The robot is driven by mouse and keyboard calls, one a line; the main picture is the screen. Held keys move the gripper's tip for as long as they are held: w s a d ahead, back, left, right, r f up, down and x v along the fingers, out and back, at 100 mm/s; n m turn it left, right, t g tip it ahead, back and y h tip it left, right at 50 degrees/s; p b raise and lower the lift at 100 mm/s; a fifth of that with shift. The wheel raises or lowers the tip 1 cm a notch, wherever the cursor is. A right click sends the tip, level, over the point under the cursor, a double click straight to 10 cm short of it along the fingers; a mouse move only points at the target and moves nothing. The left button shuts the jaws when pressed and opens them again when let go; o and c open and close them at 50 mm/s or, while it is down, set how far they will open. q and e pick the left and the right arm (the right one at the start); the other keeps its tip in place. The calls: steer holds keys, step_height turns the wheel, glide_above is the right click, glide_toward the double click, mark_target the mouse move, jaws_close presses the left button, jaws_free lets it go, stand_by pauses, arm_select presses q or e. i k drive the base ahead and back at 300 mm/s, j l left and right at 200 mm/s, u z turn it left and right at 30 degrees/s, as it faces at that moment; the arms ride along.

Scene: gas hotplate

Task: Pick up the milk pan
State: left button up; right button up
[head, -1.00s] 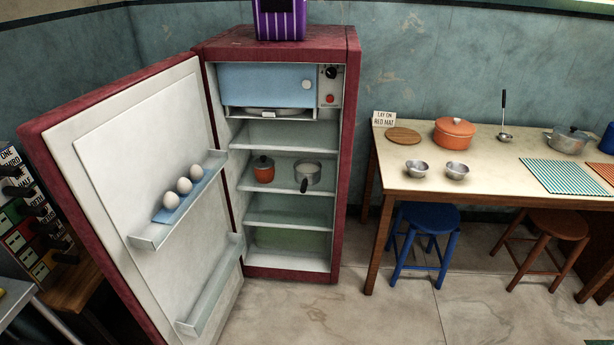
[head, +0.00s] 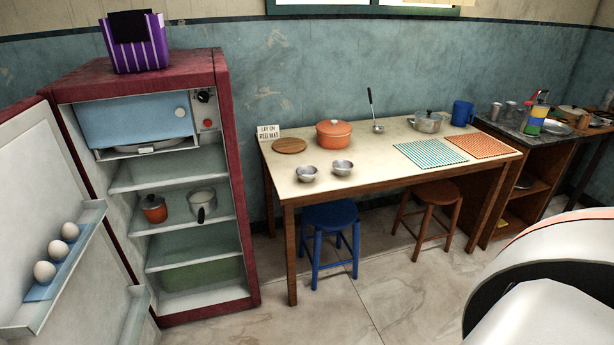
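The milk pan, a small pale metal pan (head: 202,199) with a dark handle pointing toward me, stands on a middle shelf (head: 172,214) inside the open fridge. A small orange lidded pot (head: 154,208) stands just left of it. Neither of my grippers shows in the head view. A large white rounded part at the lower right seems to be mine.
The fridge door (head: 45,190) stands open at the left, with eggs (head: 57,254) in its rack. A table (head: 365,180) with an orange pot (head: 334,133), two bowls and two mats stands right of the fridge. Stools (head: 329,216) stand under it; floor in front is clear.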

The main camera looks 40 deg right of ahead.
mark_target(202, 201)
steer(key=i+l+u, duration=0.15)
steer(key=i+l, duration=0.2)
steer(key=i+l+u, duration=0.2)
steer(key=i+l, duration=0.15)
steer(key=l, duration=0.15)
steer(key=i+l+u, duration=0.15)
steer(key=i+l, duration=0.15)
steer(key=l, duration=0.2)
